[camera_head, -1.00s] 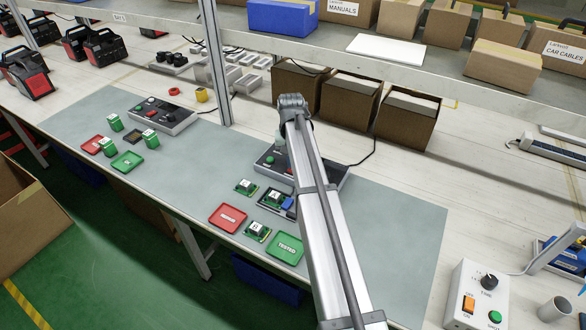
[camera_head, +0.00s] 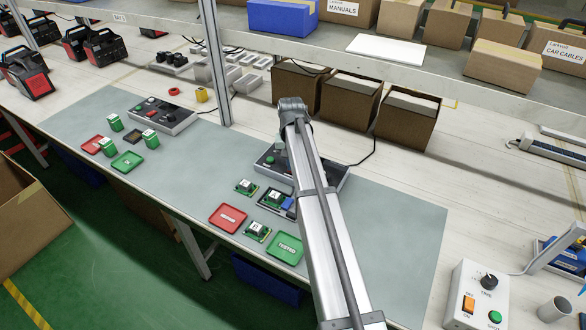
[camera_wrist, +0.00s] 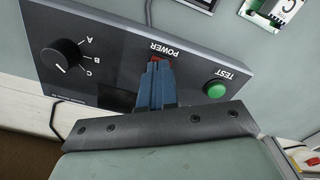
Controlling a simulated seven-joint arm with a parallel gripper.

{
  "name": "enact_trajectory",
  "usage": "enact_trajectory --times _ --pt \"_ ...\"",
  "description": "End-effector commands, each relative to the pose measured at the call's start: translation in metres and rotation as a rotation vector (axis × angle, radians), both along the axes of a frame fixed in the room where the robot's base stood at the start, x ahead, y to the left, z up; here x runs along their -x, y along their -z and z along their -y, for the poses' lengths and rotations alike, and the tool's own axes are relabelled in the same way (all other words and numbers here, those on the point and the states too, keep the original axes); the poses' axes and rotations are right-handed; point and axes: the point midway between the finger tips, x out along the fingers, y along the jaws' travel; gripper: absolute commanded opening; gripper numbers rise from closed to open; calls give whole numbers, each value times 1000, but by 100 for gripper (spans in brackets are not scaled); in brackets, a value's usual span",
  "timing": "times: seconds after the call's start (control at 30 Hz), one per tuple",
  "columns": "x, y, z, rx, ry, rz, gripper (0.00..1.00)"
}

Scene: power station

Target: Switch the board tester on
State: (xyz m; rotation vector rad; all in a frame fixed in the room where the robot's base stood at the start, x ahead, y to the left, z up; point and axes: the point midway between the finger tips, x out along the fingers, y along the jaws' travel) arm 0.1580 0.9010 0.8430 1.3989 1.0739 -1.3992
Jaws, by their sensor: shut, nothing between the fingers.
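The board tester (camera_head: 333,183) is a dark grey box on the bench mat, partly hidden behind my arm in the head view. In the wrist view its panel (camera_wrist: 112,60) carries a black knob (camera_wrist: 62,55) marked A, B and C. It also has a red POWER switch (camera_wrist: 160,58) and a green TEST button (camera_wrist: 215,89). My gripper (camera_wrist: 156,68) is shut and empty. Its blue fingertips are at the red switch and cover part of it. I cannot tell whether they touch it or which way the switch is set.
Small circuit boards (camera_head: 246,187), a red tray (camera_head: 229,217) and a green TESTED tray (camera_head: 286,247) lie in front of the tester. Another control box (camera_head: 163,114) stands to the left. Cartons (camera_head: 348,101) stand behind, under a shelf. A metal post (camera_head: 215,70) rises at back left.

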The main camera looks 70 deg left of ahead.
Motion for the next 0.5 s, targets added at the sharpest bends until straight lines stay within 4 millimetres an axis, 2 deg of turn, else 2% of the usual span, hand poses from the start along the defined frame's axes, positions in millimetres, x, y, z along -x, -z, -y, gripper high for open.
enact_trajectory --times 0.5 --pt "0 6 0 0 0 0 0"
